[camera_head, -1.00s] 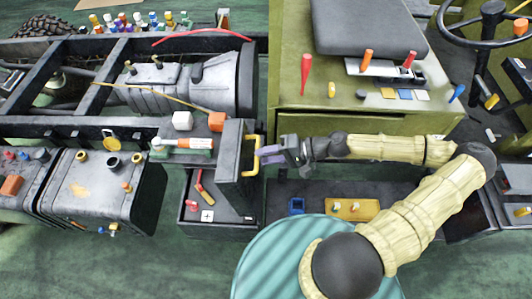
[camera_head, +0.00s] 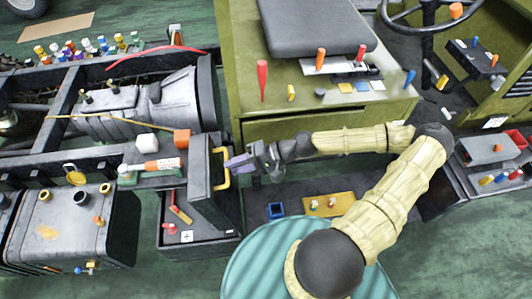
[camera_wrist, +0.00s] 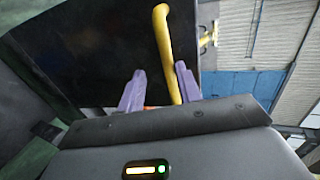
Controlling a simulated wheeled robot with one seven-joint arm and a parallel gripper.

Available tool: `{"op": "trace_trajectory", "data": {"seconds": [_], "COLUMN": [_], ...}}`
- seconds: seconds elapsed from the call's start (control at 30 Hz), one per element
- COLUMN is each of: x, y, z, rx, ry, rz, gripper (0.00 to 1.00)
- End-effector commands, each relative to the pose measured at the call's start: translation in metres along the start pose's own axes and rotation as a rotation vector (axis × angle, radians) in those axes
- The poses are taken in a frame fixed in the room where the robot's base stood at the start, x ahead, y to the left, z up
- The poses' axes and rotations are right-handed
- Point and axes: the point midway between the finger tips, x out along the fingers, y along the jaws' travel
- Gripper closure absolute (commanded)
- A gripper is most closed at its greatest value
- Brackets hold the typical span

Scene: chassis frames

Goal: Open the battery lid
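The dark battery lid (camera_head: 199,180) stands steeply raised over the battery box, with its yellow handle (camera_head: 226,180) on the right side. Inside the dark box (camera_head: 200,252) a red and yellow tool and a white-cross marking show. My gripper (camera_head: 232,161) has purple fingers and reaches in from the right at the handle. In the wrist view the handle (camera_wrist: 163,45) passes between the spread fingers (camera_wrist: 160,84), close to the right finger. A gap shows between the handle and the left finger. Whether the right finger touches the handle is unclear.
A dark tank (camera_head: 70,230) stands left of the box. A white cube (camera_head: 146,141), an orange cube (camera_head: 182,138) and a bottle (camera_head: 160,165) sit on the frame behind the lid. The green seat base (camera_head: 310,105) is behind my arm. A yellow plate (camera_head: 340,205) lies right of the box.

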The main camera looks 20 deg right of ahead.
Motion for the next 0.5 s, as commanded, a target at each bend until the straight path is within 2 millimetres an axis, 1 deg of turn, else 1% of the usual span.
{"op": "trace_trajectory", "data": {"seconds": [0.17, 0.27, 0.5], "x": [-0.013, -0.027, -0.074], "y": [0.002, 0.002, 0.003], "z": [-0.001, -0.001, -0.002], "rx": [0.001, 0.000, -0.002], "ry": [0.002, 0.003, 0.003], "rz": [0.001, 0.001, 0.003], "gripper": [0.66, 0.66, 0.66]}}
